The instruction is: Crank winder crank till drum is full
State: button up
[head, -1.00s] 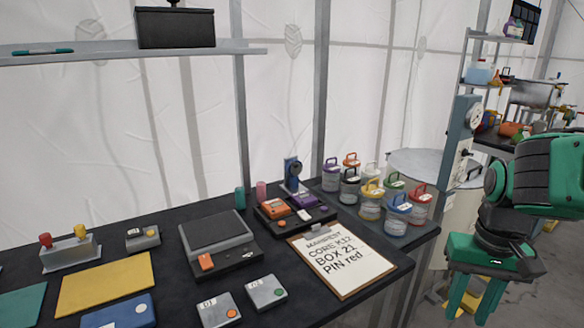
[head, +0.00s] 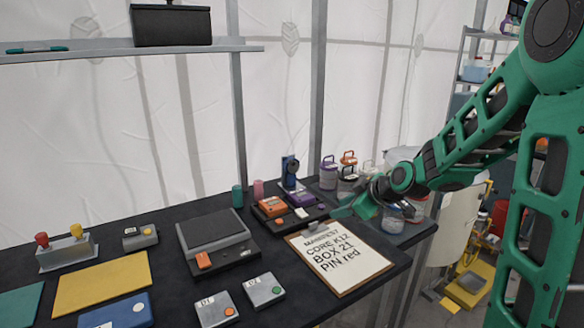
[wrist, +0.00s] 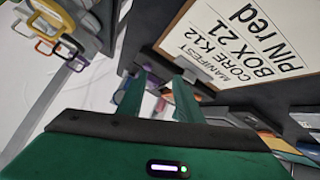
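A small upright blue device (head: 290,172) with a dark round part on its face stands at the back of the dark table; I cannot tell for sure whether it is the winder. No crank handle or drum can be made out clearly. My gripper (head: 345,211) reaches in from the right, over the upper right corner of the manifest board and a little right of the blue device. In the wrist view, my gripper (wrist: 158,95) has its two green fingers apart with nothing held between them.
The manifest clipboard (head: 340,262) lies below my gripper. A tray with orange (head: 271,206) and purple (head: 301,199) blocks sits in front of the blue device. A grey box device (head: 216,237) lies left.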

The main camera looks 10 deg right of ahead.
aim_at(294, 165)
jog(key=w+a+n+t, duration=0.1)
jog(key=w, duration=0.2)
jog(key=w+a+r+n+t+y, duration=0.1)
jog(key=w+a, duration=0.1)
jog(key=w, duration=0.2)
jog(key=w+a+n+t+y, duration=0.1)
jog(key=w+a, duration=0.1)
jog(key=w, duration=0.1)
jog(key=shift+w+r+t, duration=0.2)
jog(key=shift+r+t, duration=0.1)
jog(key=shift+t, duration=0.1)
jog(key=w+t, duration=0.1)
jog(key=w, duration=0.1)
jog(key=w+r+t, duration=0.1)
jog(key=w, duration=0.1)
jog(key=w+t, duration=0.2)
jog(key=shift+w+a+r+n, duration=0.15)
jog(key=shift+r+n, duration=0.1)
jog(key=shift+n, duration=0.15)
jog(key=x, duration=1)
jog(key=shift+w+r, duration=0.1)
jog(key=shift+w, duration=0.05)
grip_shut()
